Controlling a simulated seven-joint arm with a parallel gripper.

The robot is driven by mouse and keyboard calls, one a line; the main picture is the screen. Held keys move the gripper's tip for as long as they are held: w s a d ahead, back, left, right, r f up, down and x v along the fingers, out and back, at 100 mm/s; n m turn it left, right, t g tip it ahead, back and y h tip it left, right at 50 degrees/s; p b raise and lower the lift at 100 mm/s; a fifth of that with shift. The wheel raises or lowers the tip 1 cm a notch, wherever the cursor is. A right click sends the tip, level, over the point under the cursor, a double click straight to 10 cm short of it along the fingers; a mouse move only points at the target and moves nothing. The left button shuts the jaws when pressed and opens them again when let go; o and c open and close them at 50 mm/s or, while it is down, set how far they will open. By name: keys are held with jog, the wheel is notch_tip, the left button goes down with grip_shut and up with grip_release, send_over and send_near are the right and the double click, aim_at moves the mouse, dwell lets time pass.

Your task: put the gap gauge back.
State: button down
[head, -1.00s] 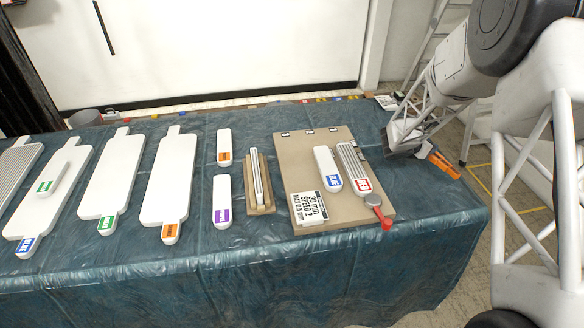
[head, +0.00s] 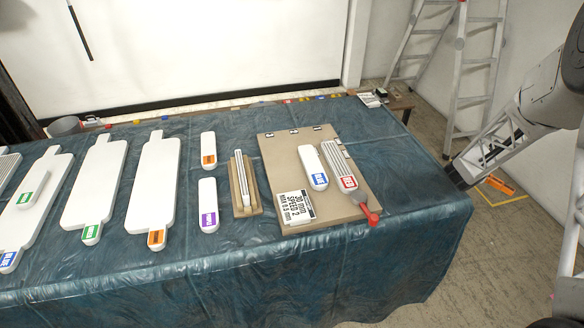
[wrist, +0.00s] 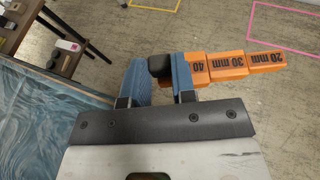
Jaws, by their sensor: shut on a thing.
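The gap gauge (wrist: 235,65) is an orange stepped block marked 20 mm, 30 mm and 40, with a black grip part. In the wrist view my gripper (wrist: 160,78) has its blue fingers shut on the black part, and the orange steps stick out to the right. In the head view my gripper (head: 458,178) is at the right, past the table's right edge in the picture. A small orange part of the gauge (head: 498,184) shows beside it there, with the floor behind. The rest of the gauge is hidden.
A blue-green covered table (head: 350,262) holds several white boards, a wooden holder (head: 254,208) and a brown board (head: 281,150) with two labelled tools and a text card (head: 295,207). A small side table (head: 398,102) and a ladder (head: 474,70) stand behind.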

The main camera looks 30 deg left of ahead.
aim_at(505, 187)
jog(key=shift+n+y, duration=0.4)
jog(key=d, duration=0.3)
jog(key=s+d+f, duration=0.1)
jog(key=d, duration=0.3)
jog(key=s+d+f, duration=0.1)
jog(key=d, duration=0.2)
jog(key=shift+d+f, duration=0.15)
jog(key=shift+f, duration=0.05)
jog(key=shift+r, duration=0.1)
jog(key=shift+s+r+m+h, duration=0.15)
jog(key=shift+r+m+h, duration=0.15)
jog(key=shift+m+h, duration=0.2)
